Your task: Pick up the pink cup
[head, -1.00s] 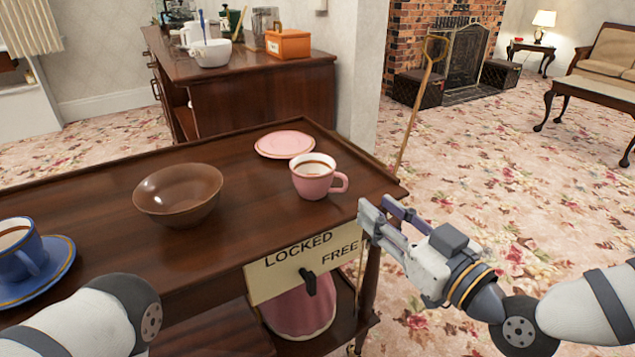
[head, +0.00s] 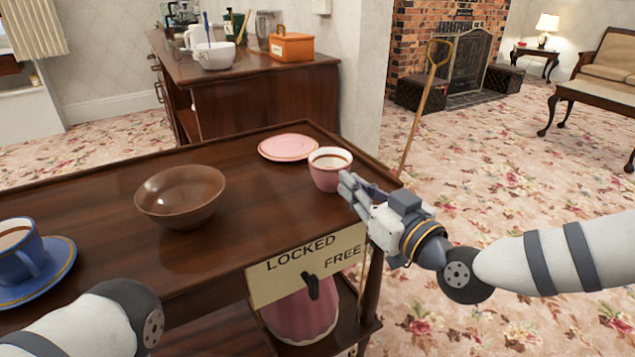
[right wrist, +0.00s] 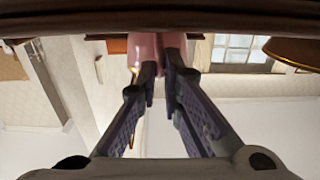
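The pink cup (head: 325,176), filled with a brown drink, is upright near the right end of the dark wooden cart top (head: 115,190). My right gripper (head: 349,186) is at the cup's right side, where its handle is hidden behind the fingers. In the right wrist view the fingers (right wrist: 163,65) are close together against the pink cup (right wrist: 145,45) and appear shut on its handle. I cannot tell whether the cup's base touches the cart top. My left arm shows at the lower left; its gripper is out of view.
A pink plate (head: 289,147) lies behind the cup. A brown bowl (head: 180,196) and a blue cup (head: 18,250) on a blue saucer (head: 62,262) stand to the left. A LOCKED/FREE sign (head: 300,265) hangs at the front edge. A wooden-handled tool (head: 420,110) stands behind the cart.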

